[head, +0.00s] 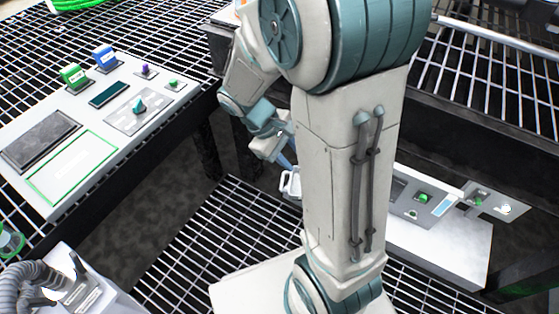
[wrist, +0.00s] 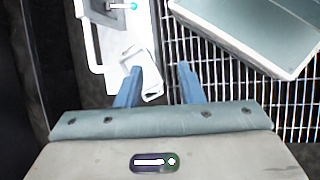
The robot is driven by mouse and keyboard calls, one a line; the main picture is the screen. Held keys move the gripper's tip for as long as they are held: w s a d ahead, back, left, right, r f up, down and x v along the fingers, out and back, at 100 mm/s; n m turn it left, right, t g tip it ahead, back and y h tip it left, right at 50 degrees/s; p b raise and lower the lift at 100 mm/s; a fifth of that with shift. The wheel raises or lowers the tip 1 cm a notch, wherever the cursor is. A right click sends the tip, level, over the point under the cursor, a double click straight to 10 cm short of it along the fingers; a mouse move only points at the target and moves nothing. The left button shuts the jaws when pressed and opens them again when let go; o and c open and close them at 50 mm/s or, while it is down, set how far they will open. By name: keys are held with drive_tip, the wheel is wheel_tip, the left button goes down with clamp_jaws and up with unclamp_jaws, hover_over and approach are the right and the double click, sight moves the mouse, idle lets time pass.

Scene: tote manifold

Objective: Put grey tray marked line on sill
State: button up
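My gripper (wrist: 160,78) shows two blue fingers standing apart with a gap between them. A white piece with a loop-like handle (wrist: 152,92) lies at the left finger; I cannot tell if they touch. It joins or adjoins a white body with a grey plate (wrist: 125,18) bearing a white line and a cyan dot; I cannot tell whether this is the marked tray. In the head view my gripper (head: 284,160) hangs low behind my arm, just above a white handle-like piece (head: 291,184). Most of that piece is hidden by my arm. I cannot identify the sill.
A white panel (head: 150,75) on the left grid bench carries a dark plate (head: 40,140), a green-outlined rectangle (head: 73,167) and small blocks. Another white panel (head: 440,240) with green buttons is low at right. A pale-rimmed flat surface (wrist: 245,25) is beside the gripper.

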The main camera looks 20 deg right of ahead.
drive_tip(key=s+a+r+m+t+y, duration=0.3)
drive_tip(key=s+a+r+m+y, duration=0.2)
drive_tip(key=s+r+m, duration=0.1)
drive_tip(key=shift+s+a+r+m+t, duration=0.2)
drive_tip(key=shift+r+m+t, duration=0.1)
drive_tip(key=shift+r, duration=0.35)
drive_tip(key=shift+d, duration=0.1)
